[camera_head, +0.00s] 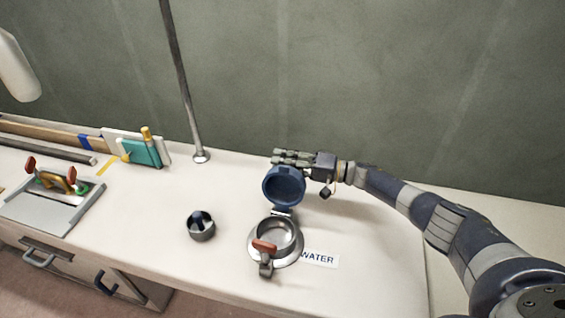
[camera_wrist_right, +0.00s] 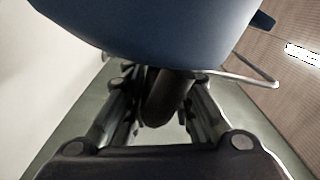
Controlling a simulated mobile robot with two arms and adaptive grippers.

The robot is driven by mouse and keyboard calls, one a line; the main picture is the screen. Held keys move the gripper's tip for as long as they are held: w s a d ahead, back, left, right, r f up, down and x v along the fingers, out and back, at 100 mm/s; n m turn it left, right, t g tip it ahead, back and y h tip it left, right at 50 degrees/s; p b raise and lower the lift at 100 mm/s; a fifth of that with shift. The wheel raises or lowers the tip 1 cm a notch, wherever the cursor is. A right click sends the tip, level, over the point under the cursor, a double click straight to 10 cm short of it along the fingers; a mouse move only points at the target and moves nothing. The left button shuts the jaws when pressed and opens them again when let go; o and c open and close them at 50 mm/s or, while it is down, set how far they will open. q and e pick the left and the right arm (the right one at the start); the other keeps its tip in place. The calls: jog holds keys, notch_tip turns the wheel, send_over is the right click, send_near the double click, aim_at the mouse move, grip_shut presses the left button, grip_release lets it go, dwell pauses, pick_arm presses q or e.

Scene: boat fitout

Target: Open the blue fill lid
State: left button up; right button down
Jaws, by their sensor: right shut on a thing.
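The blue fill lid (camera_head: 284,187) stands raised on its hinge at the back of the round metal filler (camera_head: 277,257). The filler's mouth is uncovered, and an orange-handled latch (camera_head: 264,247) sits at its front. My right gripper (camera_head: 283,157) reaches in from the right and is at the upper back edge of the lid. In the right wrist view the lid (camera_wrist_right: 150,28) fills the top, and my right gripper's fingers (camera_wrist_right: 163,80) reach under it, closed on it. The exact contact is hidden by the lid. My left gripper is not in view.
A "WATER" label (camera_head: 320,259) lies right of the filler. A dark round cup-like fitting (camera_head: 201,226) stands to its left. A metal pole (camera_head: 184,90) rises behind. The green wall is close behind.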

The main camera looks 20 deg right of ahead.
jog(key=shift+s+f, duration=0.25)
jog(key=shift+f, duration=0.45)
jog(key=c, duration=1.6)
grip_release()
jog(key=shift+o, duration=0.2)
jog(key=shift+s+d, duration=0.1)
jog(key=shift+s, duration=0.05)
jog(key=v, duration=1.1)
jog(key=shift+d+r, duration=0.3)
jog(key=shift+d, duration=0.05)
